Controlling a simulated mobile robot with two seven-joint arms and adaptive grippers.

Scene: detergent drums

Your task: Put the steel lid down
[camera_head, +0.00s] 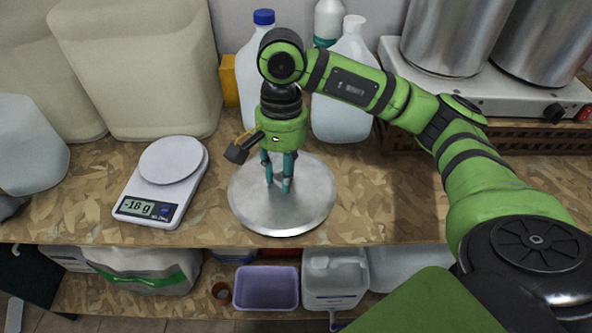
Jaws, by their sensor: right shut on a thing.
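The steel lid (308,208) is a round, shiny metal disc in the middle of the head view, near the front edge of the wooden worktop. My right gripper (279,188) points down over the lid's centre with its teal fingers shut on it, and the fingers hide the grip point. The lid looks roughly level. I cannot tell whether its underside touches the worktop. My left gripper does not show.
A white scale (165,180) stands left of the lid. Large cloudy jugs (140,65) stand at the back left. Bottles (343,95) stand behind the lid. A hot plate (460,91) with steel pots is at back right. A shelf below holds a purple tub (266,288).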

